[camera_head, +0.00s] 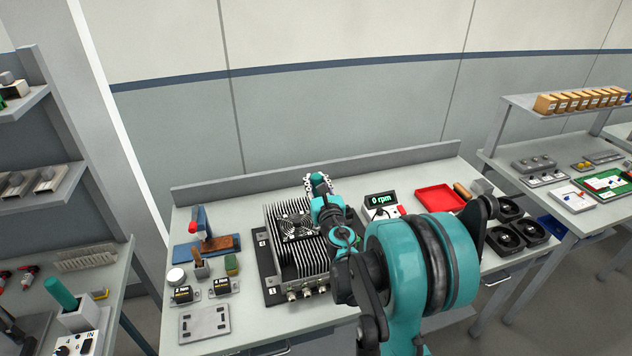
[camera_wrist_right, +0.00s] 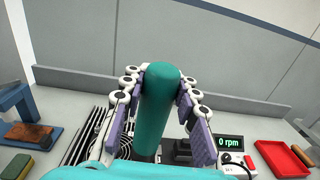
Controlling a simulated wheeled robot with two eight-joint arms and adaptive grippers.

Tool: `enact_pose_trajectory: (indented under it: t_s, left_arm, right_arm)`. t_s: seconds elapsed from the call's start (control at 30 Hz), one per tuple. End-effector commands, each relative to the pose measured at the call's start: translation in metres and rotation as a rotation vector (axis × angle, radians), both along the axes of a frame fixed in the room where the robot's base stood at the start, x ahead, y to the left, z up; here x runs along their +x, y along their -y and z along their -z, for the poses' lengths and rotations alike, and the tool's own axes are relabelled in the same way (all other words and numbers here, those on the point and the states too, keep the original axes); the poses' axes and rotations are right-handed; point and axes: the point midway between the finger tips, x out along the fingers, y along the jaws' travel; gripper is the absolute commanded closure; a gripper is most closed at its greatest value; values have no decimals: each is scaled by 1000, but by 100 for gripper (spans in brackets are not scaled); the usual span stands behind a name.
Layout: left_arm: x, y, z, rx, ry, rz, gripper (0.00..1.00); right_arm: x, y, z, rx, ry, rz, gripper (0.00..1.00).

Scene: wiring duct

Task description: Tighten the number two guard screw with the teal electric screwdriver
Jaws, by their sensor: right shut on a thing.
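The teal electric screwdriver (camera_wrist_right: 155,115) stands roughly upright between the two finger pads of my right gripper (camera_wrist_right: 160,100), which is shut on its handle. In the head view the teal handle top (camera_head: 317,178) shows above the right gripper (camera_head: 320,187), over the back right part of the finned unit. The fan guard (camera_head: 294,227) sits on top of the finned metal unit (camera_head: 309,264). My right arm and hand cover the unit's right side. The number two screw and the driver tip are hidden, so contact cannot be told. My left gripper is not in view.
A meter reading "0 rpm" (camera_head: 380,200) and a red tray (camera_head: 440,198) are to the right. Black fans (camera_head: 508,238) lie farther right. A blue-framed tool (camera_head: 200,225), small blocks and a grey plate (camera_head: 204,325) are on the left. A low ledge runs along the back.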

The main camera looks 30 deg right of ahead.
Motion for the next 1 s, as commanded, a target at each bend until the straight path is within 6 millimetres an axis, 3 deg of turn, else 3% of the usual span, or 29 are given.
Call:
enact_pose_trajectory:
  t_s: [1.0]
  left_arm:
    - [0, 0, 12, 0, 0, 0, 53]
  right_arm:
    - [0, 0, 12, 0, 0, 0, 100]
